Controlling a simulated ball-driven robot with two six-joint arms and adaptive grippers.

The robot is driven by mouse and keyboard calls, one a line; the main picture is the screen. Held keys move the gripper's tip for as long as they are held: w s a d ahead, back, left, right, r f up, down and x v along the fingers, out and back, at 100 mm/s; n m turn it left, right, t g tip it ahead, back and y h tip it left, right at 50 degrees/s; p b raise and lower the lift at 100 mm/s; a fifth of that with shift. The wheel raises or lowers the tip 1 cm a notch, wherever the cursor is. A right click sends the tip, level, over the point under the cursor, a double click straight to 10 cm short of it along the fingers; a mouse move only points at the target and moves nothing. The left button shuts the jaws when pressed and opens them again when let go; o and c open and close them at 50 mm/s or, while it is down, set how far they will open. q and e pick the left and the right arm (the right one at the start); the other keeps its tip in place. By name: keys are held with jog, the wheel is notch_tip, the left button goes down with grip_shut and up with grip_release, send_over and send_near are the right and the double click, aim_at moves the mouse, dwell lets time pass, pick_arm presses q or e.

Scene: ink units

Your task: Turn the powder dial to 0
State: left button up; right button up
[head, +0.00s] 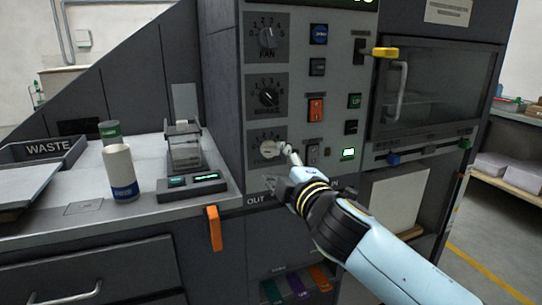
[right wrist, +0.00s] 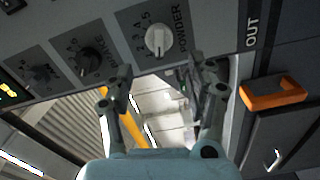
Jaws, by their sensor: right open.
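The powder dial (head: 267,148) is a light grey knob on a dark numbered plate, the lowest of three dials on the grey panel. It also shows in the right wrist view (right wrist: 158,40), beside the word POWDER; I cannot tell which number it points to. My right gripper (head: 281,167) is open and empty, just in front of the panel at the dial's lower right. In the right wrist view its two fingers (right wrist: 164,82) stand apart, with the dial beyond them. I see no clear contact with the dial. My left gripper is not in view.
The fan dial (head: 267,38) and a middle dial (head: 267,97) sit above. An orange rocker switch (head: 315,110) and a black switch (head: 312,153) are close on the right. An orange handle (head: 214,228) sticks out below left.

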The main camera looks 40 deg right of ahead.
jog(key=v, duration=0.4)
jog(key=shift+s+a, duration=0.15)
jog(key=shift+s, duration=0.25)
jog(key=shift+f, duration=0.1)
jog(key=s+f+m+g+y+b, duration=0.15)
jog(key=s+f+g, duration=0.35)
jog(key=f, duration=1.3)
jog(key=s+f+m+g+b, duration=0.1)
jog(key=s+f+m+g, duration=0.35)
jog(key=f, duration=1.45)
jog(key=s+f+m+g, duration=0.2)
jog(key=s+f, duration=0.4)
jog(key=s, duration=0.5)
jog(key=s+a+f+m+g+y, duration=0.1)
jog(key=s+f+m+g, duration=0.1)
jog(key=s+f, duration=0.5)
jog(key=s+f+m+g, duration=0.2)
jog(key=s+f, duration=0.5)
jog(key=s, duration=0.9)
jog(key=shift+s+a+g+y, duration=0.2)
jog(key=shift+s+g+y, duration=0.2)
jog(key=shift+g, duration=0.25)
jog(key=shift+c, duration=0.2)
